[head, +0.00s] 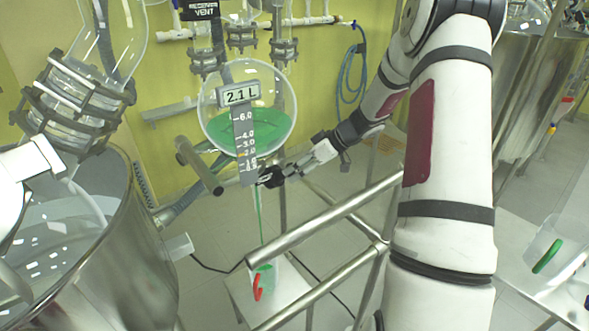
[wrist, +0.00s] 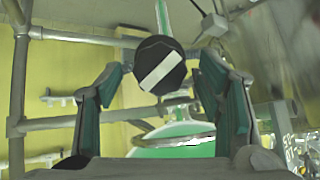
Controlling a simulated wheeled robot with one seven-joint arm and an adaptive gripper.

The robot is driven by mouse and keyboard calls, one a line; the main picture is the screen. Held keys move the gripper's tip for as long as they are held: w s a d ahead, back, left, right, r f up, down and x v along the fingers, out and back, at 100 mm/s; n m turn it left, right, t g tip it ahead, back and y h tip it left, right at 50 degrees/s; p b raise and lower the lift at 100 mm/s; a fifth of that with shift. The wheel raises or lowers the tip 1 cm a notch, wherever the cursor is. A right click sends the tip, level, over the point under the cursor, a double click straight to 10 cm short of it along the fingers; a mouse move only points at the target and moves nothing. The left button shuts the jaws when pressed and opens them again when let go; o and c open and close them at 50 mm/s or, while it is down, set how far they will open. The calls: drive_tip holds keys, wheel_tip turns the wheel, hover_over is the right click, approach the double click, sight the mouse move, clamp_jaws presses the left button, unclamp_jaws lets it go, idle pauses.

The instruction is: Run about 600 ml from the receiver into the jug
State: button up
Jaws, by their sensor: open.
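The round glass receiver (head: 247,108) holds green liquid, and its display (head: 241,94) reads 2.1 L. A thin green stream (head: 260,215) falls from its outlet into the jug (head: 264,281), a clear vessel with a red handle. How full the jug is cannot be made out. My gripper (head: 272,177) is just below the receiver at its outlet valve. In the wrist view the black round valve knob (wrist: 161,64) with a slanted white bar sits between my open fingers (wrist: 160,80), apart from them. The receiver (wrist: 175,133) and the stream (wrist: 163,18) also show there.
The jug stands on a low white stool (head: 282,300). A metal rail (head: 325,217) crosses in front of it. A steel vessel (head: 125,245) stands at left. Another jug with a green handle (head: 547,256) is at right. A blue hose (head: 352,75) hangs on the wall.

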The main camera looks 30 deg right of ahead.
drive_tip(key=shift+x, duration=0.85)
drive_tip(key=c, duration=1.1)
drive_tip(key=shift+c, duration=0.2)
drive_tip(key=shift+m, duration=0.3)
drive_tip(key=m+y+b, duration=0.1)
drive_tip(key=m, duration=0.2)
drive_tip(key=shift+d+m+g, duration=0.1)
drive_tip(key=shift+m+g, duration=0.2)
drive_tip(key=shift+m, duration=0.1)
drive_tip(key=m+y+b, duration=0.1)
drive_tip(key=m, duration=0.3)
drive_tip(key=shift+y, duration=0.3)
drive_tip(key=shift+m, duration=0.4)
